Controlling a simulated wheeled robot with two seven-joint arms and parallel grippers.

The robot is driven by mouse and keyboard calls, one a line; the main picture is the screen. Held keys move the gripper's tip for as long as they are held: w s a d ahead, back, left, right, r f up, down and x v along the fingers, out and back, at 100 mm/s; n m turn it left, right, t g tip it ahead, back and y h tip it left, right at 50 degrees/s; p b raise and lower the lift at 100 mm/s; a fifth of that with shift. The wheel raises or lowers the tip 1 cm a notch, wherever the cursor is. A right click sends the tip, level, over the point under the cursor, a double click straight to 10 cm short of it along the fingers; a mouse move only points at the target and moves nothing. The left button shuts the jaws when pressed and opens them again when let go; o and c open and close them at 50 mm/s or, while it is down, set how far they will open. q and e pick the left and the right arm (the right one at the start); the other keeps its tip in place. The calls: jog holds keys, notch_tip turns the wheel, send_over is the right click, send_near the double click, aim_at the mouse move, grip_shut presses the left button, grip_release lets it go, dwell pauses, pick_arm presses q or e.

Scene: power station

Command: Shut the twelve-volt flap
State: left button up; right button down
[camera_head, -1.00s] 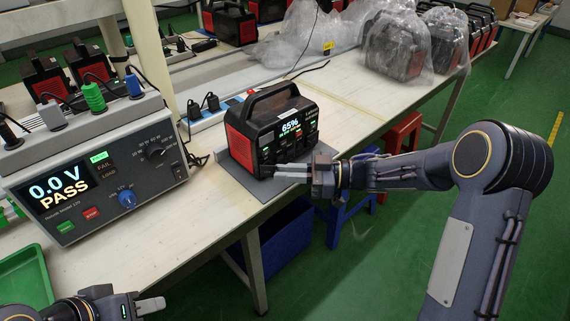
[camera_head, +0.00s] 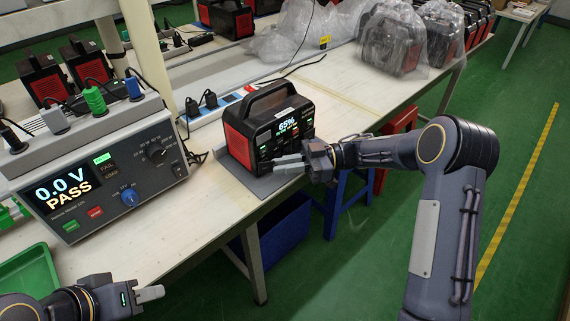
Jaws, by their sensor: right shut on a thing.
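The black and red power station (camera_head: 262,128) stands upright on a grey mat (camera_head: 250,180) near the table's front edge. Its lit screen reads 65%. My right gripper (camera_head: 284,164) is at the lower part of its front face, fingers pointing left. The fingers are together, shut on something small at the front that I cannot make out. The twelve-volt flap itself is too small and partly hidden by the fingers, so I cannot tell its position. My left gripper (camera_head: 150,293) is low at the left, away from the power station, its fingers close together; its gap is unclear.
A tester (camera_head: 110,180) showing 0.0 V PASS stands at the left. A green tray (camera_head: 25,278) lies at the lower left. A power strip (camera_head: 205,112) runs behind the power station. Bagged power stations (camera_head: 392,42) stand at the back right. A blue stool (camera_head: 345,205) is below the table.

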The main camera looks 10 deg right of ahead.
jog(key=c, duration=1.5)
grip_release()
jog(key=shift+a+r, duration=0.1)
jog(key=d, duration=0.8)
jog(key=shift+w, duration=0.35)
jog(key=shift+a, duration=0.1)
